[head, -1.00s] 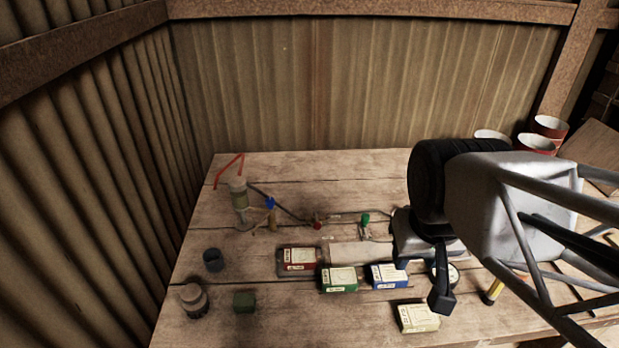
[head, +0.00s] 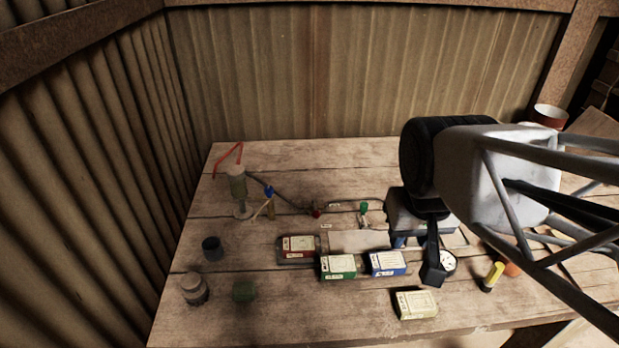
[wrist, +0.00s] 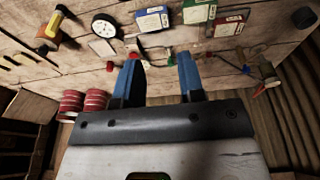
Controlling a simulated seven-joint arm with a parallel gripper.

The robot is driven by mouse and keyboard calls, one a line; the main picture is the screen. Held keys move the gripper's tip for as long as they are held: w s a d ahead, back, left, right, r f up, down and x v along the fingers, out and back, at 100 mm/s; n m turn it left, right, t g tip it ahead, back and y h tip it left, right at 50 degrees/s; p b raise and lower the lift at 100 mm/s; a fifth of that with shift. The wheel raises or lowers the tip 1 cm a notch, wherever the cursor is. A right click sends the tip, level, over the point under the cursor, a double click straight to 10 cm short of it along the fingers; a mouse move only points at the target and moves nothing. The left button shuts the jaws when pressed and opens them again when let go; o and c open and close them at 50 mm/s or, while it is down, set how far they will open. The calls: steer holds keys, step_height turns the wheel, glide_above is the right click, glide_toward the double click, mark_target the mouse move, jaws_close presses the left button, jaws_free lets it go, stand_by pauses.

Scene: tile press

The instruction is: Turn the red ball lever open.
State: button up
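A small red lever (head: 317,211) sits on the thin pipe line at the middle of the table, left of a green-topped valve (head: 364,209) and right of a blue-topped one (head: 269,191). In the wrist view a small red part (wrist: 209,56), likely this lever, shows just beyond and right of the right finger. My gripper (wrist: 158,62) has two blue fingers spread apart with nothing seen between them. In the head view my gripper is mostly hidden behind my arm, to the right of the red lever and apart from it. The lever's exact angle is too small to tell.
A red box (head: 298,248), a green box (head: 338,267) and a blue box (head: 386,263) stand in front of the pipe line. A clear cylinder (head: 238,187) stands at left. The back of the table is clear.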

steer(key=w+a+f+g, duration=0.1)
steer(key=w+a, duration=0.1)
steer(key=w, duration=0.7)
steer(key=g+h, duration=0.2)
glide_toward(315, 207)
steer(key=shift+s+f, duration=0.2)
steer(key=shift+f, duration=0.1)
steer(key=shift+f, duration=0.1)
steer(key=shift+d+f, duration=0.25)
steer(key=shift+f, duration=1)
steer(key=shift+d+f, duration=0.3)
steer(key=shift+f, duration=0.95)
steer(key=shift+d+f, duration=0.25)
steer(key=shift+f, duration=1)
jaws_close()
